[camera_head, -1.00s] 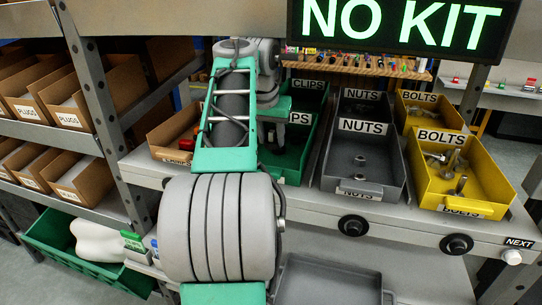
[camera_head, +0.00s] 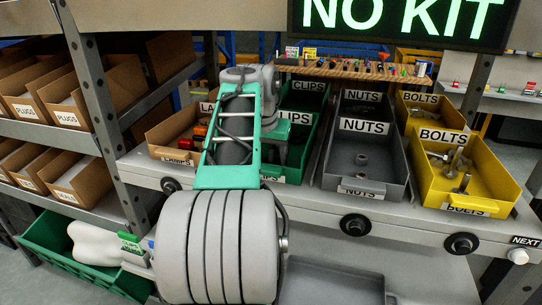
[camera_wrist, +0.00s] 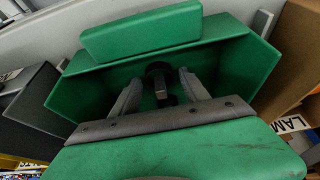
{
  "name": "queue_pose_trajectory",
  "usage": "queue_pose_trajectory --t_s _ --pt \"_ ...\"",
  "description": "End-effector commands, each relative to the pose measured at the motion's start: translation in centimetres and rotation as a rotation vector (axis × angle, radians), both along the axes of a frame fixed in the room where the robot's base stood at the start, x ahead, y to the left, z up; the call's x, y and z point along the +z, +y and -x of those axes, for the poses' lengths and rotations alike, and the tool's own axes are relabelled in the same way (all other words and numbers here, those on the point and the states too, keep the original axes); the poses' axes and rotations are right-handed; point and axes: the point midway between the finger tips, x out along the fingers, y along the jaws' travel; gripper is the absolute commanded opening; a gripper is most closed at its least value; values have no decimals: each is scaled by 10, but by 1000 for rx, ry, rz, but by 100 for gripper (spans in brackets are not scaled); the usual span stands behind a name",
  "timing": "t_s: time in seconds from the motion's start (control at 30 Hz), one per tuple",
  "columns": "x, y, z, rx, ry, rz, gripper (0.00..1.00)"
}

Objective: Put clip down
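In the wrist view my gripper (camera_wrist: 161,77) points down into the green clips bin (camera_wrist: 232,62). A black clip (camera_wrist: 160,86) shows between the two grey fingers, which stand apart with a narrow gap on each side of it. It appears to be low in the bin, but its contact with the floor is not clear. In the head view the front clips bin (camera_head: 296,160) is partly behind my arm, and my gripper is hidden there.
Grey nuts bins (camera_head: 395,165) and yellow bolts bins (camera_head: 485,180) stand to the right. An orange-brown bin with lamps (camera_head: 165,135) is to the left. A lit NO KIT sign (camera_head: 405,18) hangs above. A grey tray (camera_head: 335,285) lies below the shelf.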

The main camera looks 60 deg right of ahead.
Motion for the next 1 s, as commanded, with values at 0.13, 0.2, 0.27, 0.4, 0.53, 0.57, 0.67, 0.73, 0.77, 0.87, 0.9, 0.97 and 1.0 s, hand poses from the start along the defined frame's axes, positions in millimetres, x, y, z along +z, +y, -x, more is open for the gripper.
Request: queue_pose_trajectory --t_s 0.13,0.2,0.27,0.4,0.53,0.57,0.67,0.73,0.77,0.87,0.9,0.97,1.0 --pt "0 0 0 0 0 0 58" --pt "0 0 0 0 0 0 58" --pt "1 0 0 0 0 0 58" --pt "12 3 0 1 -1 2 58" --pt "42 13 1 2 -2 5 58" --pt "50 16 1 2 -2 4 58" --pt "77 27 3 2 -2 3 58" --pt "93 33 4 2 -2 2 58" --pt "99 36 4 3 -1 2 58" --pt "111 42 6 2 0 0 58" --pt "114 44 6 1 1 -1 58" --pt "115 45 7 1 1 -1 58" --pt "116 46 7 2 1 -1 58"
